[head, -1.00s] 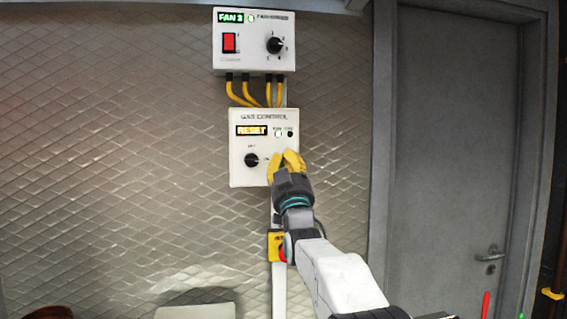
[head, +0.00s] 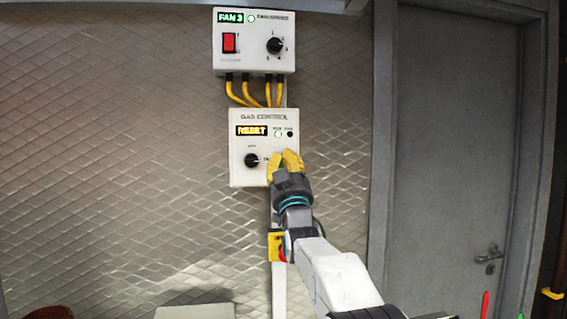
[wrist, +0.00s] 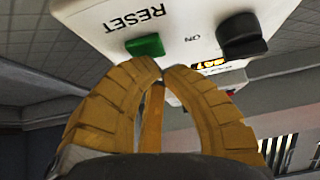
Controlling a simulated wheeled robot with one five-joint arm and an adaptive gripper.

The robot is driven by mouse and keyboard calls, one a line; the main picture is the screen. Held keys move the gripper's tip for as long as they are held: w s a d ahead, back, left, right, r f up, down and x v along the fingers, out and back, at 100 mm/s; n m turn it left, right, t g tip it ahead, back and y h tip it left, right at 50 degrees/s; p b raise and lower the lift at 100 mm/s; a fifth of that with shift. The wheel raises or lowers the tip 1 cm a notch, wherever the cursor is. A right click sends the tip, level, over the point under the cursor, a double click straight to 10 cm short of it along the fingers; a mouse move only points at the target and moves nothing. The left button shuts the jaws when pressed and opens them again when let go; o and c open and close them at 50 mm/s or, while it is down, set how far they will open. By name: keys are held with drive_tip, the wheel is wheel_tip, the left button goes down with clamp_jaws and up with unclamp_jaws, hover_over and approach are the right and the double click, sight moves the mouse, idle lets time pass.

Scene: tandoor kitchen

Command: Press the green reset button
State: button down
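The green reset button (wrist: 145,46) sits on the face of the white gas control box (head: 239,180), beside the printed word RESET. In the head view the button is hidden behind my gripper (head: 288,153), at the box's lower right. My gripper also shows in the wrist view (wrist: 161,70). Its yellow fingertips are together, with nothing seen between them. They appear just below the button's edge in the wrist view. I cannot tell whether they touch it.
A black knob (head: 251,160) is left of my gripper on the same box. A fan box (head: 254,60) with a red switch and a dial hangs above, joined by yellow cables. A yellow-and-red device (head: 276,247) is below. A grey door (head: 455,150) stands right.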

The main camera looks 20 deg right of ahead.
drive_tip(key=shift+w+d, duration=0.1)
drive_tip(key=shift+w, duration=0.35)
idle(0.5)
drive_tip(key=shift+s, duration=0.15)
idle(0.3)
drive_tip(key=shift+s+a+b, duration=0.2)
drive_tip(key=shift+s+b, duration=0.5)
drive_tip(key=shift+b, duration=0.15)
drive_tip(key=shift+s+a+b, duration=0.25)
drive_tip(key=shift+s+b, duration=0.95)
drive_tip(key=shift+s, duration=0.05)
drive_tip(key=shift+s+a+b, duration=0.25)
drive_tip(key=shift+s+b, duration=0.9)
drive_tip(key=shift+s, duration=0.05)
drive_tip(key=shift+f, duration=0.1)
